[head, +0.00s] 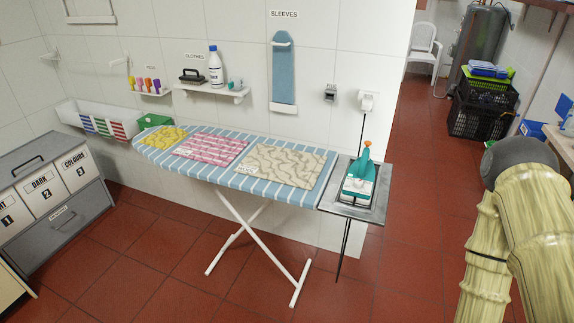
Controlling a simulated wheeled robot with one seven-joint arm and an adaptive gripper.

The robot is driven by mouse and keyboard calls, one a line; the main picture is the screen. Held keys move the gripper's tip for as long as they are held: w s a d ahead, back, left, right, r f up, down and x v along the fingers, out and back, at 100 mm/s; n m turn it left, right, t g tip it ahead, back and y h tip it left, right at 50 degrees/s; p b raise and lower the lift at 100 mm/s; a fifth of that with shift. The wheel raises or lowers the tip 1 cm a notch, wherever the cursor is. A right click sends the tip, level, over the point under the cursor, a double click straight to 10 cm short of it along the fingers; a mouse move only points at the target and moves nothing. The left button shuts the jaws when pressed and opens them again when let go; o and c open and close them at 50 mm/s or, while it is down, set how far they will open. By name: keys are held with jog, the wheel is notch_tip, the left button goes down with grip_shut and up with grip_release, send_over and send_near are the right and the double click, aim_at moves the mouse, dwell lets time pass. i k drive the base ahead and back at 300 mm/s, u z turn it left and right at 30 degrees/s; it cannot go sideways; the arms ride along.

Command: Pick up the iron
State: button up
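The iron (359,179) is teal and white. It stands on the grey metal rest (375,213) at the right end of the ironing board (215,172). A dark cord runs from near the iron up to a white wall socket (367,102). My arm shows at the right edge of the head view, apart from the iron. My gripper is not in view, so its state is hidden.
The blue-striped board carries yellow, pink and beige folded cloths (276,166). A wall shelf (212,90) holds a white bottle. Labelled laundry bins (45,190) stand at left. Black crates (483,108) are at the back right. Red tiled floor (405,255) is clear right of the board.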

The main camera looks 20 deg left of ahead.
aim_at(361, 167)
jog(key=z, duration=1.5)
jog(key=i, duration=1.1)
jog(key=u, duration=2.15)
